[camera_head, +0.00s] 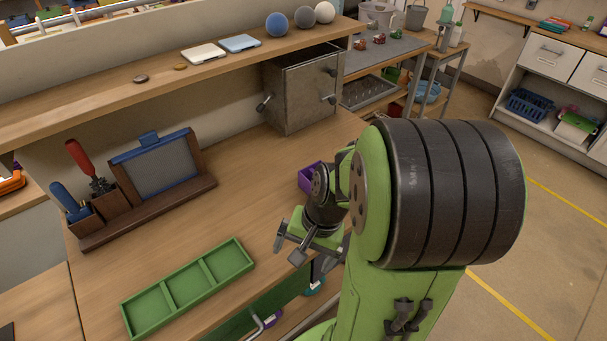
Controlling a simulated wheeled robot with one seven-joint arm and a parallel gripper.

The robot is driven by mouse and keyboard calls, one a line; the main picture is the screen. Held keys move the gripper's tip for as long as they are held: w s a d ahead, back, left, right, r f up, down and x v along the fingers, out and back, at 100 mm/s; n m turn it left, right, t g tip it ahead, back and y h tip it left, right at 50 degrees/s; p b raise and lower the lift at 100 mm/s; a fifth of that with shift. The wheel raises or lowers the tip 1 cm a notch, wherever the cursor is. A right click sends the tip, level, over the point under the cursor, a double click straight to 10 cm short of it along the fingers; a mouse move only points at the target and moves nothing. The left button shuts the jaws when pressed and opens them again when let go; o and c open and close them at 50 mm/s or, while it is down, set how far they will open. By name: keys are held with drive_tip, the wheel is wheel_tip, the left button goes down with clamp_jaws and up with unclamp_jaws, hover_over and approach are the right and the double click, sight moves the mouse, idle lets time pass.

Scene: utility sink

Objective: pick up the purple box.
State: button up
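The purple box (307,176) sits on the wooden workbench, toward its right end and in front of the grey metal box. It looks open-topped, and my arm hides its right part. My gripper (286,252) is in front of the box, nearer the bench's front edge, and looks apart from it. Its fingers are spread with nothing visible between them, though my wrist hides part of it.
A grey metal box (303,90) with knobs stands behind the purple box. A green divided tray (188,287) lies at front left. A wooden tool holder (150,210) stands at back left. The bench between (230,205) is clear.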

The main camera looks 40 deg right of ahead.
sight(311, 255)
drive_tip(key=d+f+m+t+y+b, duration=0.1)
drive_tip(key=d+f+m+t, duration=0.1)
drive_tip(key=m, duration=0.1)
drive_tip(key=w+d+f+m+t+y, duration=0.1)
drive_tip(key=d+f+m+t+y, duration=0.1)
drive_tip(key=f+m, duration=0.1)
drive_tip(key=d+f+m+t+y+b, duration=0.1)
drive_tip(key=d+f+m+t, duration=0.1)
drive_tip(key=m, duration=0.3)
drive_tip(key=shift+w+f+y+b, duration=0.25)
drive_tip(key=shift+f+y+b, duration=0.05)
drive_tip(key=shift+f, duration=0.45)
drive_tip(key=s+d+r+m+t+h+b, duration=0.25)
drive_tip(key=d+m+t+h, duration=0.45)
drive_tip(key=d+m+t, duration=0.5)
drive_tip(key=w+b, duration=0.1)
drive_tip(key=w, duration=0.4)
drive_tip(key=w+m+g+b, duration=0.1)
drive_tip(key=w, duration=0.4)
drive_tip(key=w+d+m+b, duration=0.1)
drive_tip(key=w, duration=0.4)
drive_tip(key=shift+r+g, duration=0.15)
drive_tip(key=shift+g, duration=0.15)
drive_tip(key=c, duration=0.8)
